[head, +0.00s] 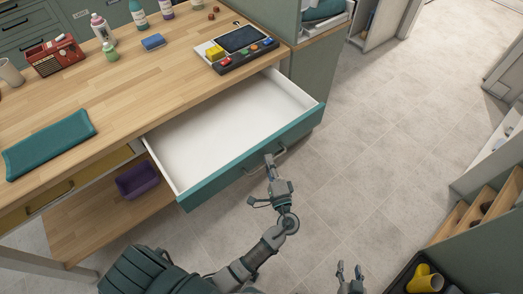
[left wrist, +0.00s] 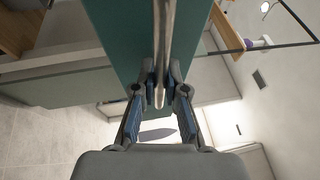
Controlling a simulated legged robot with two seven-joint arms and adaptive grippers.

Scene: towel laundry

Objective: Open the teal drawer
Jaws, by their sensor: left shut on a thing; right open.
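The teal drawer (head: 220,171) is pulled out from under the wooden worktop, and its white inside (head: 225,125) shows empty. Its metal bar handle (head: 252,170) is on the front face. My left gripper (head: 271,163) is shut on the handle. In the left wrist view the handle bar (left wrist: 164,45) runs between the two fingers of my left gripper (left wrist: 160,88), with the teal front (left wrist: 115,30) behind it. My right gripper (head: 349,272) is open and empty at the bottom of the head view, away from the drawer.
A folded teal towel (head: 48,144) and a grey control panel (head: 240,45) lie on the worktop (head: 130,75). A yellow drawer (head: 60,193) and a purple bin (head: 138,180) are below. Wooden shelving (head: 480,205) stands at right. The tiled floor between is clear.

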